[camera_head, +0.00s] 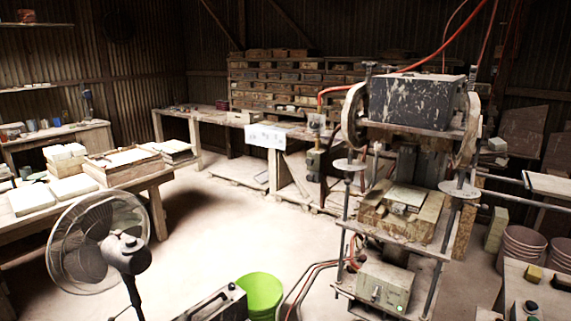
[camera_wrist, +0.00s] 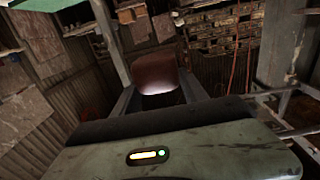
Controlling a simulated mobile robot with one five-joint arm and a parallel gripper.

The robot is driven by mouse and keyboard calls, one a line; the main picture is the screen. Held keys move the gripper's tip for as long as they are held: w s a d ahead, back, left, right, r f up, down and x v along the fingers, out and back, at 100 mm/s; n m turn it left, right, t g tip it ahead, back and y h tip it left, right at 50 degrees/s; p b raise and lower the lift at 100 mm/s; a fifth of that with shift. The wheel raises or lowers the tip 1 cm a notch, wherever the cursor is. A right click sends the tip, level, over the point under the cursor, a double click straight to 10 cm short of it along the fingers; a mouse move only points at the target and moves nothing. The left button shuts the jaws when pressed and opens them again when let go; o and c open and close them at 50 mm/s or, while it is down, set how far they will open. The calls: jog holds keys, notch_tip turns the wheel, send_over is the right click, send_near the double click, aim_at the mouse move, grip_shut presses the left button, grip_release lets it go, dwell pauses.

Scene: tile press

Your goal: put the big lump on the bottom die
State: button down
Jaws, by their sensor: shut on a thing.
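In the wrist view my gripper (camera_wrist: 159,90) is shut on a brown, rounded lump (camera_wrist: 155,72), which sits between the two fingers with a bright patch on its lower part. In the head view the press stands at the right of centre. Its bottom die (camera_head: 407,196) is a pale plate on a wooden block, with nothing clearly lying on it. The dark, paint-spotted upper part (camera_head: 415,100) of the press is above it, with a gap between. My gripper and the held lump cannot be made out in the head view.
A fan (camera_head: 88,245) stands at front left, near a table with white tiles (camera_head: 70,187). A green bucket (camera_head: 262,293) is on the floor. The middle floor is clear.

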jog(key=shift+f, duration=0.1)
notch_tip(320, 180, down, 20)
jog(key=b, duration=2)
jog(key=c, duration=0.6)
grip_release()
jog(key=shift+a, duration=0.1)
jog(key=v, duration=0.7)
jog(key=shift+s+a, duration=0.25)
jog(key=shift+o, duration=0.4)
jog(key=shift+s, duration=0.1)
jog(key=shift+r+p, duration=0.6)
jog(key=shift+r, duration=0.1)
jog(key=shift+f+b+x, duration=0.2)
jog(key=shift+x, duration=1.15)
jog(key=shift+f+b+x, duration=0.15)
jog(key=shift+x, duration=1.15)
jog(key=shift+f+b+x, duration=0.2)
jog(key=shift+x, duration=1.15)
